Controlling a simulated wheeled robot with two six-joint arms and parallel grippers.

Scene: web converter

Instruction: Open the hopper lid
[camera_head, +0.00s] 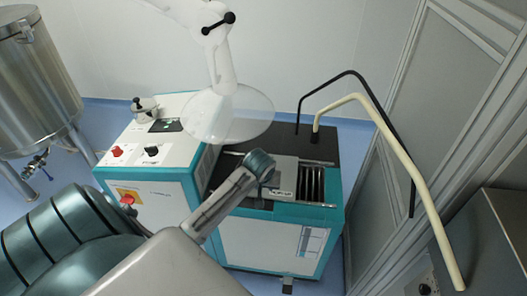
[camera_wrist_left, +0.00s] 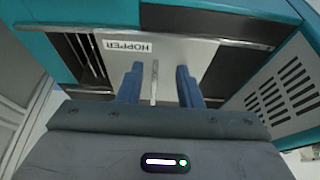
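The hopper lid (camera_head: 284,175) is a light grey plate on top of the teal and white machine, with a "HOPPER" label. It lies flat and shut. In the left wrist view the lid (camera_wrist_left: 180,52) carries a thin upright handle (camera_wrist_left: 154,82). My left gripper (camera_wrist_left: 159,85) is open, with one blue finger on each side of the handle and a gap on both sides. In the head view my left gripper (camera_head: 264,168) is over the lid's left part, its fingertips hard to make out. My right gripper is not in view.
A clear disc (camera_head: 228,118) on a white arm hangs behind my left gripper. A control box (camera_head: 155,140) with a red button stands left of the lid. Dark slats (camera_head: 311,184) lie right of it. A bent cream pole (camera_head: 400,160) rises at the right.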

